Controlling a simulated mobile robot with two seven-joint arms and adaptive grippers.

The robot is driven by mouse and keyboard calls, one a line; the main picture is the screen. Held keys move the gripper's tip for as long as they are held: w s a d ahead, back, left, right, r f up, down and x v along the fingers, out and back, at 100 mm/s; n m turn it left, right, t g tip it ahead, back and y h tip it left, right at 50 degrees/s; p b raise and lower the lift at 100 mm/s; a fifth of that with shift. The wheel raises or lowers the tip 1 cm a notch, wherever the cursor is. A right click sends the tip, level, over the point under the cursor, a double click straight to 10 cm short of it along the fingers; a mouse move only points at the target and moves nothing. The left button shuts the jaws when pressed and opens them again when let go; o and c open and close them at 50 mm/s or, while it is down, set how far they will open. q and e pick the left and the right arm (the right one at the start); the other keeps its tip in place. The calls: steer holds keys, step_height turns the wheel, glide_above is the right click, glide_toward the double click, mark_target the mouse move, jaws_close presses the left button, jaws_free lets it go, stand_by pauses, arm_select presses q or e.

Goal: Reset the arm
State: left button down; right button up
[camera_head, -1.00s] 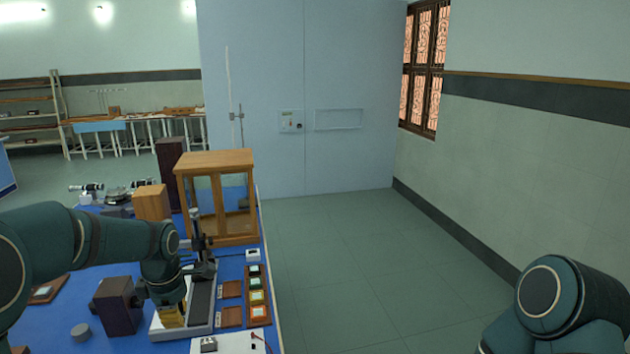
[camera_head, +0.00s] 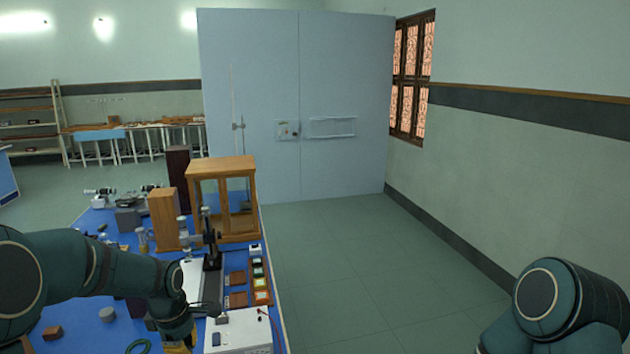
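My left arm comes in from the left over the blue bench (camera_head: 265,305). Its wrist points down near the bottom edge of the head view. The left gripper (camera_head: 178,342) is at the frame's lower edge, with a yellow piece at it; its fingers are mostly hidden, so its opening cannot be told. It is in front of the pale-based instrument with a dark upright (camera_head: 211,250). Only a rounded link of my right arm shows at the lower right. My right gripper is out of view.
A wooden glass-sided case (camera_head: 222,163), a wooden block (camera_head: 163,220) and a white box (camera_head: 238,330) stand on the bench. Wooden trays (camera_head: 238,278) lie near its right edge. The floor (camera_head: 350,270) to the right is clear up to the pale blue partition (camera_head: 345,170).

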arm_select(q)
steer(key=s+d+f+m, duration=0.1)
steer(key=d+f, duration=0.1)
steer(key=f, duration=0.3)
steer(key=s+d+f+m+h, duration=0.1)
steer(key=f+m, duration=0.1)
steer(key=f, duration=0.3)
steer(key=s+d+f+m, duration=0.2)
steer(key=f, duration=0.2)
steer(key=shift+d+f+g+h, duration=0.3)
steer(key=shift+d+f+g, duration=0.05)
steer(key=shift+f+g, duration=0.05)
steer(key=s+d+f+m+h, duration=0.1)
steer(key=s+d+f+m, duration=0.45)
steer(key=s, duration=0.45)
steer(key=s+d+f+m+h, duration=0.1)
steer(key=s+d+f+m, duration=0.4)
steer(key=s, duration=0.4)
steer(key=w+d+f+t+b, duration=0.1)
steer(key=w+f+b, duration=0.4)
steer(key=b, duration=0.5)
steer(key=shift+d+f+m+t, duration=0.3)
steer(key=shift+m, duration=0.15)
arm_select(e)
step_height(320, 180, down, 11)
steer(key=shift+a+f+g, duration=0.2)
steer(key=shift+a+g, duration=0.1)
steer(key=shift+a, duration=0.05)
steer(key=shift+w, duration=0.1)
